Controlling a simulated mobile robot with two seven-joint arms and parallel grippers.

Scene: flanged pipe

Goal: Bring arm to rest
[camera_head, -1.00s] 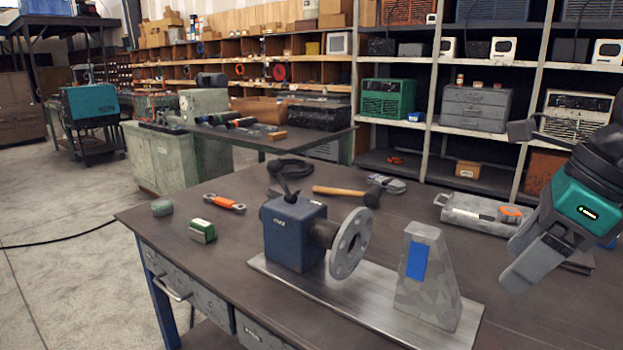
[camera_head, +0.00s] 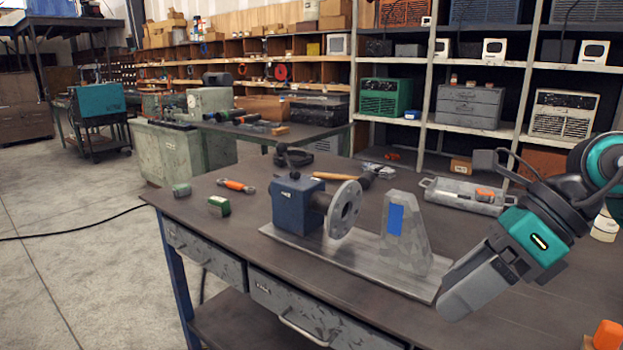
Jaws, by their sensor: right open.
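My right arm comes in from the right edge, with a teal band at its wrist. Its gripper (camera_head: 452,296) is open and empty, in front of and to the right of the grey stand, apart from it. The flanged pipe (camera_head: 344,209) sticks out to the right from the blue block (camera_head: 297,205), its round disc facing the grey stand. The grey tapered stand (camera_head: 407,233) has a blue patch on its side. Block and stand are on a metal plate (camera_head: 345,252) on the workbench. My left gripper is not in view.
An orange object (camera_head: 607,335) shows at the lower right. Shelves stand behind.

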